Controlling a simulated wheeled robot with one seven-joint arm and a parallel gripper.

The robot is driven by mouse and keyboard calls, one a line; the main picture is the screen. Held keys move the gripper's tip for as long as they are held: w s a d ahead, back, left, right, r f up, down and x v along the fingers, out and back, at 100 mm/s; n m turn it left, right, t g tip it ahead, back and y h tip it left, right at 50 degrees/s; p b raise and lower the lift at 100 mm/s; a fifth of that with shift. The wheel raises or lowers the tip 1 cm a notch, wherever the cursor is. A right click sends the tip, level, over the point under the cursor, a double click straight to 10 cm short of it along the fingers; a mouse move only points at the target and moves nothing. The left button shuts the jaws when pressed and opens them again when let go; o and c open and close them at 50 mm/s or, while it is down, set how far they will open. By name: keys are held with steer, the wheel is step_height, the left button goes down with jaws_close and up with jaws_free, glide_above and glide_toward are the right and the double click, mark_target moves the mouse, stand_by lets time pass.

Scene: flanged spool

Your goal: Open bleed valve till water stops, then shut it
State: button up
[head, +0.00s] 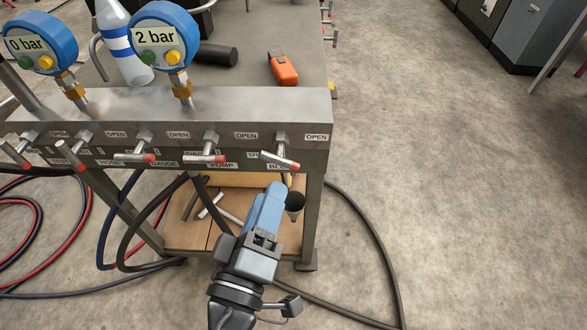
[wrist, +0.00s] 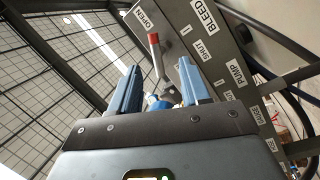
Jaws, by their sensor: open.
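The bleed valve lever (head: 279,159) sits at the right end of the steel manifold (head: 230,105). Its red tip points right and slightly down. In the wrist view the lever (wrist: 159,62) stands beyond and between my fingers, its red tip near the OPEN label (wrist: 147,17). The BLEED label (wrist: 207,16) is beside it. My gripper (head: 276,188) is open, just below the lever; I cannot tell whether it touches. A dark funnel-shaped cup (head: 295,205) is partly hidden behind my gripper. I see no water stream. The right gauge (head: 162,35) reads 2 bar, the left gauge (head: 41,43) 0 bar.
Several other red-tipped levers, including the pump lever (head: 206,157), line the manifold to the left. Hoses (head: 125,230) hang at left and one runs along the floor at right. A bottle (head: 122,45) and an orange tool (head: 283,69) are behind.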

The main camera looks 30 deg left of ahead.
mark_target(278, 156)
steer(key=shift+c, duration=0.3)
steer(key=r+g+p, duration=0.1)
steer(key=p, duration=0.2)
steer(key=a+r+m+g+h+p, duration=0.1)
steer(key=p, duration=0.2)
steer(key=w+r+m+g+h+p, duration=0.1)
steer(key=p, duration=0.1)
steer(key=shift+a+r+p, duration=0.1)
steer(key=shift+a+p, duration=0.15)
steer(key=shift+p, duration=0.15)
steer(key=x, duration=0.7)
steer(key=shift+d+p, duration=0.1)
steer(key=shift+p, duration=0.25)
steer(key=shift+s, duration=0.1)
jaws_close()
